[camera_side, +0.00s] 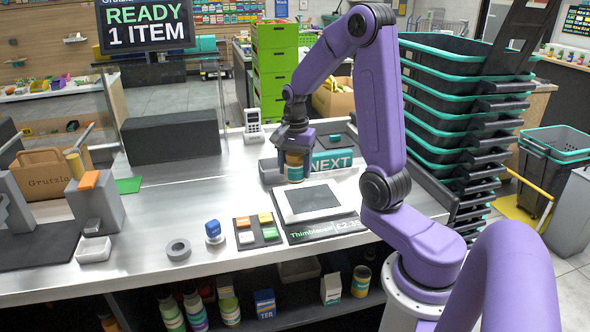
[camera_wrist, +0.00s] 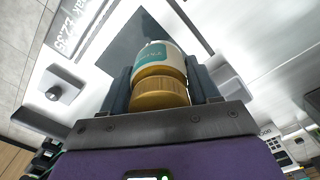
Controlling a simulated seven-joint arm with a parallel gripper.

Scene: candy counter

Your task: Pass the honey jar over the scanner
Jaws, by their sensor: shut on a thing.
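The honey jar, amber with a white and teal label, is in my gripper (camera_side: 294,150). It shows below the fingers in the side view (camera_side: 295,172), and in the wrist view its yellow lid (camera_wrist: 160,93) sits between the two dark fingers. My gripper is shut on it. The scanner, a dark glass plate in a white frame (camera_side: 292,209), lies flat in the counter. The jar is by the scanner's back-left edge in the side view; its exact height above the counter is hard to tell. The dark glass shows beyond the jar in the wrist view (camera_wrist: 124,48).
A price display (camera_side: 322,230) is at the scanner's front. A pad with several coloured buttons (camera_side: 257,237), a blue-topped stamp (camera_side: 213,230) and a tape roll (camera_side: 178,249) stand left. The counter's left-middle is clear.

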